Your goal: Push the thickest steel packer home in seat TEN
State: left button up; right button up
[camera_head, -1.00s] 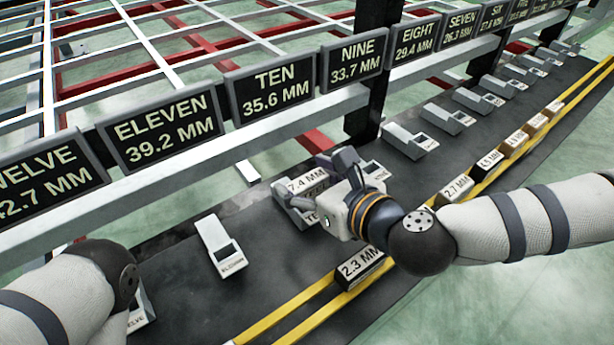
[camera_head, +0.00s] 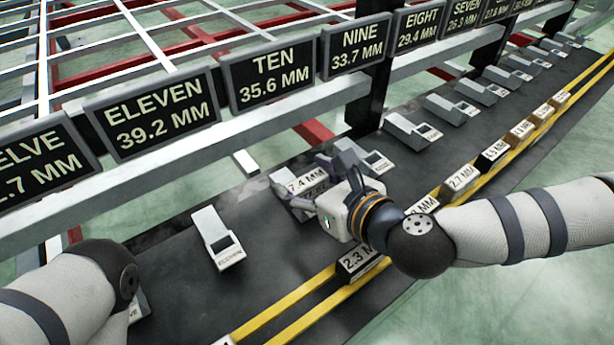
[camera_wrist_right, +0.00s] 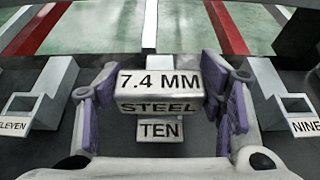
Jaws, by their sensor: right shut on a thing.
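The 7.4 MM steel packer (camera_head: 305,180) is at seat TEN (camera_head: 297,212). My right gripper (camera_head: 328,180) is shut on it. In the right wrist view the packer (camera_wrist_right: 160,92) lies between the two purple-padded fingers (camera_wrist_right: 165,105), its 7.4 MM and STEEL faces towards me. The TEN label of the seat (camera_wrist_right: 161,130) shows just below the packer's front. The packer looks level and in line with the seat. How deep it sits is hidden. My left arm shows at the lower left of the head view, but its gripper is out of view.
The ELEVEN seat (camera_head: 217,239) stands empty to the left, and the NINE seat (camera_head: 373,163) to the right. A 2.3 MM packer (camera_head: 358,260) lies near the yellow lines below my right gripper. Several packers continue up the lines. The sign rail runs behind the seats.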

aim_at(307, 180)
jog(key=shift+f, duration=0.35)
jog(key=o, duration=1.5)
jog(key=shift+o, duration=0.2)
jog(key=shift+r, duration=0.1)
notch_tip(307, 180, up, 10)
jog(key=shift+f, duration=0.1)
